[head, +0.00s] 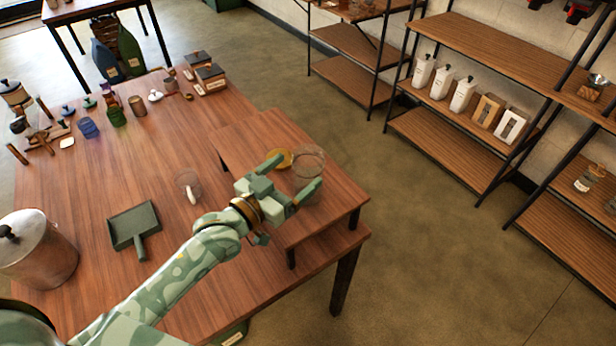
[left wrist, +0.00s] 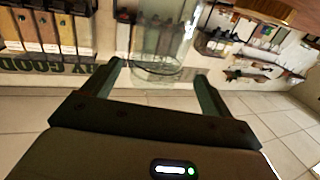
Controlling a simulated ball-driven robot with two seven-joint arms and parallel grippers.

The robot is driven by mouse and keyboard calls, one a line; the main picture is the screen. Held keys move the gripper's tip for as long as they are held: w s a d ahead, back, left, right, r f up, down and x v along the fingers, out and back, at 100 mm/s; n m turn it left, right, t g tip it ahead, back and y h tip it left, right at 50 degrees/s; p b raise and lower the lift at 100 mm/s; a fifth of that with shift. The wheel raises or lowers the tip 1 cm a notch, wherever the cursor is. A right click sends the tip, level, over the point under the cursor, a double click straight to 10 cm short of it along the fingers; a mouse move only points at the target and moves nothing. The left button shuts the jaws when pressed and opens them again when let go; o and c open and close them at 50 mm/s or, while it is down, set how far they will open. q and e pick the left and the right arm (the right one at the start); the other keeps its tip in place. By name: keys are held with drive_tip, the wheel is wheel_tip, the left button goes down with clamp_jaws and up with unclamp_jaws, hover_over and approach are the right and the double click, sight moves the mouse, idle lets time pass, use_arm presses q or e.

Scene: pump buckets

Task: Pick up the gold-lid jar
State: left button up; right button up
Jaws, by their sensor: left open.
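A clear glass jar (head: 309,161) stands on the small raised wooden table. The jar's near lower side is partly hidden by my gripper in the head view. My right gripper does not show.
The raised table (head: 262,128) is bare behind the jar. Shelves with white bottles (head: 463,94) stand right, beyond open floor.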

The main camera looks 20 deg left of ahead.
sight(317, 156)
use_arm(q)
drive_tip(key=x, duration=0.3)
drive_tip(key=b+x, duration=0.1)
drive_tip(key=x, duration=0.2)
drive_tip(key=shift+w+d, duration=0.2)
drive_tip(key=shift+d, duration=0.15)
drive_tip(key=shift+r, duration=0.1)
drive_tip(key=c, duration=1.3)
